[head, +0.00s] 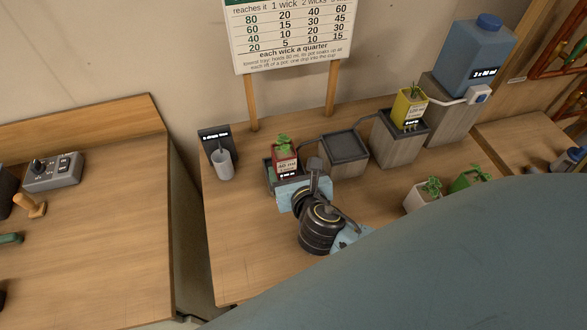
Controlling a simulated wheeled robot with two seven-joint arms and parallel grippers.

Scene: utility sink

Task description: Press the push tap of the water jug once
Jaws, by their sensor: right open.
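The water jug (472,62) is a translucent blue container with a blue cap, on a tall grey stand at the back right. Its push tap (478,94) is a small white and blue block low on the jug's front, with a pale tube running left from it. My right gripper (304,184) is open, over the middle of the table in front of the red pot, well left of and nearer than the tap. It partly hides the tray under that pot. My left gripper is not in view.
A red pot (284,157), a yellow pot (408,109) on a stepped stand and an empty dark tray (346,146) stand along the back. A grey cup (222,163) is at left. Other plants (430,188) stand at right. The table's front left is clear.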

